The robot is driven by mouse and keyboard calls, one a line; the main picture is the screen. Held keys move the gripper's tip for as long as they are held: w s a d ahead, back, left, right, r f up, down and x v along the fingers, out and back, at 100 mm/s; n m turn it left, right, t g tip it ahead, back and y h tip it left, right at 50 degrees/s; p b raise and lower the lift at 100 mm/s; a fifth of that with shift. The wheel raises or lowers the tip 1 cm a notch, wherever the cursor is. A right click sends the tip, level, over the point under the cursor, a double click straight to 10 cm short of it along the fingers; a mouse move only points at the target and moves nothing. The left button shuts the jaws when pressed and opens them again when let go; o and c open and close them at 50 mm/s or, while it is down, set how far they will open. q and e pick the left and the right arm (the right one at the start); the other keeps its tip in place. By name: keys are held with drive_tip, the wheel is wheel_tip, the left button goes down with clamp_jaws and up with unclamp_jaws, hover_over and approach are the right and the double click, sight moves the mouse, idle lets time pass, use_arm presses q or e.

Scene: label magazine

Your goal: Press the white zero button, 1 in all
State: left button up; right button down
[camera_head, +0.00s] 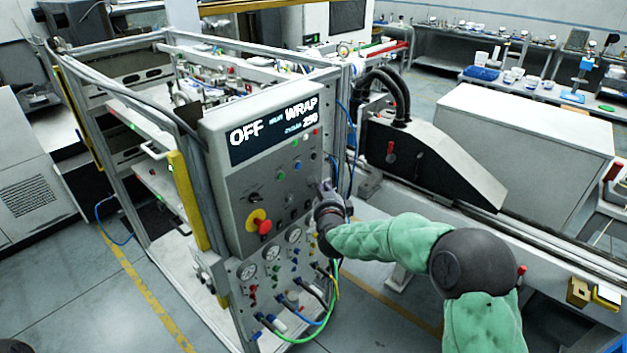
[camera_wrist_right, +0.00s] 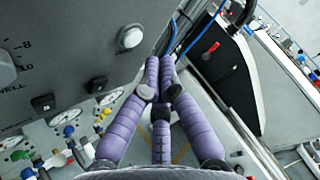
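The control panel (camera_head: 243,190) is a grey box with a dark display (camera_head: 274,132) reading OFF and WRAP. A round white button (camera_wrist_right: 130,37) in a metal ring stands out on the panel in the right wrist view. I cannot read a label for it, and in the head view I cannot tell it from the other small buttons. My right gripper (camera_head: 326,190) is at the panel's lower right side. In the right wrist view its purple fingers (camera_wrist_right: 160,72) are drawn together with nothing between them, to the right of and below the white button. My left gripper is out of view.
A red knob on a yellow base (camera_head: 261,224) sits at the panel's lower left. Gauges (camera_head: 270,252) and coloured hoses (camera_head: 300,338) lie below the panel. A black-sided machine (camera_head: 425,160) stands to the right. A black square knob (camera_wrist_right: 97,84) is left of my fingers.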

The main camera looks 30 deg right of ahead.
drive_tip(key=shift+w+a, duration=0.2)
drive_tip(key=shift+w, duration=0.3)
idle(1.2)
drive_tip(key=shift+w+a+f+b, duration=0.1)
drive_tip(key=shift+w+a+b, duration=0.1)
drive_tip(key=shift+w+b, duration=0.15)
drive_tip(key=shift+w+a, duration=0.1)
drive_tip(key=shift+w, duration=0.25)
idle(0.7)
drive_tip(key=shift+b, duration=0.35)
drive_tip(key=shift+s+b, duration=0.3)
drive_tip(key=shift+b, duration=0.05)
drive_tip(key=shift+s+d, duration=0.25)
drive_tip(key=shift+s, duration=0.15)
